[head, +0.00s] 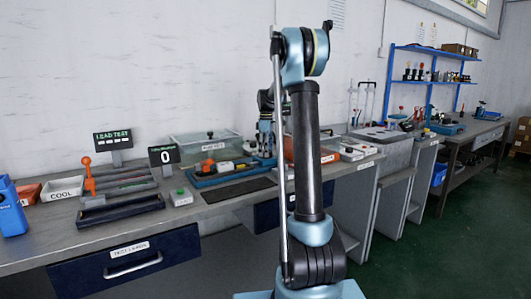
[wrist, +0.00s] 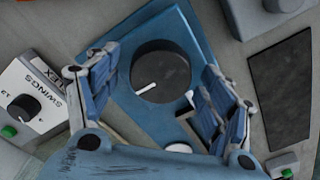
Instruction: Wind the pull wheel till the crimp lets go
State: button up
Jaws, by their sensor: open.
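A dark round wheel (wrist: 160,72) with a white pointer line sits on a blue base (wrist: 190,25) in the wrist view; I take it for the pull wheel. Its pointer slants to the lower left. My gripper (wrist: 163,66) is open, with one blue finger on each side of the wheel in the picture. I cannot tell whether the fingers touch it or hover above it. A small white pointer tip and a white disc show beside and below the wheel. The crimp cannot be made out. In the head view a blue-based fixture (head: 207,181) stands on the bench, partly behind my arm.
A white box with a dark knob (wrist: 24,107), marked SWINGS and FLEX, lies left of the wheel. A dark mat (wrist: 283,88) lies to the right. The head view shows a display reading 0 (head: 164,155), a COOL tray (head: 62,189) and a lever rig (head: 88,178).

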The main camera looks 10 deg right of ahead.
jog(key=c, duration=1.1)
jog(key=shift+o, duration=0.2)
jog(key=shift+m, duration=0.3)
jog(key=m, duration=2.1)
